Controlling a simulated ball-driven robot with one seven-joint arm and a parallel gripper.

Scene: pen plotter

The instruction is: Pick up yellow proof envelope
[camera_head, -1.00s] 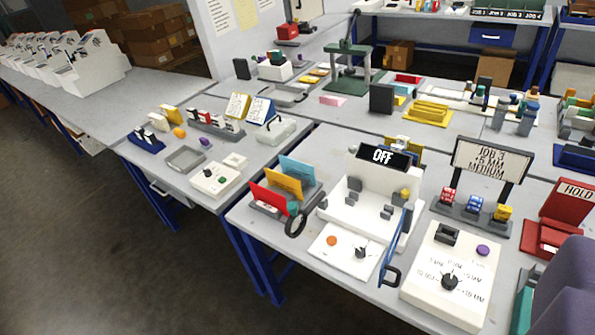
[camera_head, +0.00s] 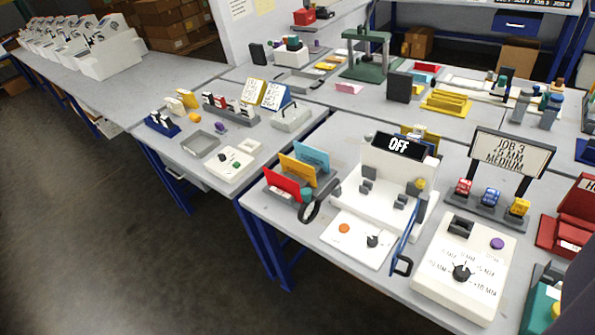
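The yellow proof envelope (camera_head: 296,171) stands upright in a dark rack on the near bench, left of the white machine with the OFF sign. A red envelope (camera_head: 281,187) stands in front of it and a light blue one (camera_head: 312,157) behind it, so its lower part is partly hidden. No gripper fingers show in this view. A dark purple shape cuts into the lower right edge; I cannot tell what it is.
The white OFF machine (camera_head: 385,205) stands close to the right of the rack, with a black ring (camera_head: 310,210) between them. A white dial box (camera_head: 463,272) and a JOB 3 sign (camera_head: 512,152) stand further right. Open floor (camera_head: 130,250) lies at the left.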

